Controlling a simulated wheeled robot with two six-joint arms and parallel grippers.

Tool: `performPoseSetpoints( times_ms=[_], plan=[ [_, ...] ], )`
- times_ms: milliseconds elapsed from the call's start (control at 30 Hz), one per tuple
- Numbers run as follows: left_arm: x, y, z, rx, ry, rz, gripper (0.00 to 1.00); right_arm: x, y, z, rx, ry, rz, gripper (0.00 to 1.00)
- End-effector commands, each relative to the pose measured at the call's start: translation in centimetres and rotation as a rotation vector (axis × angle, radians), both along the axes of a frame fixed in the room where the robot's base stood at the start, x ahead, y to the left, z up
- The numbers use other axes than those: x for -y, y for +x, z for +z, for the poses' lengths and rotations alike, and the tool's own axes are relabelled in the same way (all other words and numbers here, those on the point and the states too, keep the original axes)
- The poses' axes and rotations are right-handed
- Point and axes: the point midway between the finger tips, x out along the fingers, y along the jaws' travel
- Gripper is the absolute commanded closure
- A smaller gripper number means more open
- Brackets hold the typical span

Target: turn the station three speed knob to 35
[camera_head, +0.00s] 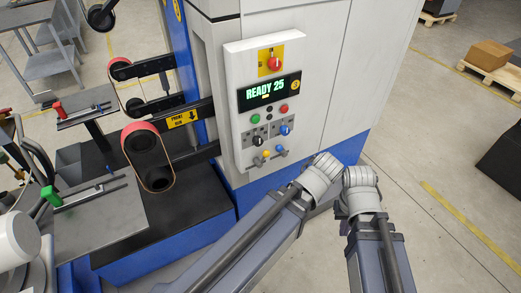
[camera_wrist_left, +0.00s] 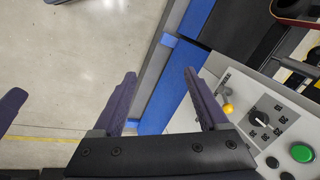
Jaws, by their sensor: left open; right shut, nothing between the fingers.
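The control panel (camera_head: 236,62) shows "READY 25" on its display (camera_head: 265,91). Below sit a black knob (camera_head: 257,140) and a blue-capped knob (camera_head: 285,130); I cannot read which is the speed knob. In the left wrist view one black knob (camera_wrist_left: 264,116) with a white pointer shows beside a yellow-tipped lever (camera_wrist_left: 228,108). My left gripper (camera_wrist_left: 158,88) is open, with nothing between its fingers; they stand apart from the knob. In the head view my left arm ends near the panel's lower right corner. My right gripper (camera_head: 360,180) is beside it, away from the panel, its fingers indistinct.
A green button (camera_head: 255,118), a red button (camera_head: 283,108) and a red stop button (camera_head: 274,63) are on the panel. Belt arms (camera_head: 147,155) project left of the machine. Grey tables (camera_head: 105,215) stand left.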

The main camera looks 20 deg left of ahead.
Motion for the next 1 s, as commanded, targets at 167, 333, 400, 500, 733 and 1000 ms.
performPoseSetpoints(
  times_ms=[167, 333, 400, 500, 733, 1000],
  plan=[
    [-6.0, 4.9, -4.6, 0.322, 0.234, 0.262, 0.23, 0.0, 0.0, -8.0, 0.0, 0.0, 0.0, 1.0],
    [-10.4, 8.8, -4.8, 0.688, 0.394, 0.44, 0.23, 0.0, 0.0, -13.5, 0.0, 0.0, 0.0, 1.0],
    [-11.7, 10.2, -4.4, 0.842, 0.438, 0.486, 0.23, 0.0, 0.0, -15.6, 0.0, 0.0, 0.0, 1.0],
    [-12.7, 11.7, -3.5, 1.044, 0.475, 0.523, 0.23, 0.0, 0.0, -18.2, 0.0, 0.0, 0.0, 1.0],
    [-13.2, 13.5, -1.5, 1.345, 0.494, 0.533, 0.23, 0.0, 0.0, -21.4, 0.0, 0.0, 0.0, 1.0],
    [-13.2, 14.0, -0.5, 1.417, 0.488, 0.527, 0.23, 0.0, 0.0, -21.6, 0.0, 0.0, 0.0, 1.0]
  ],
)
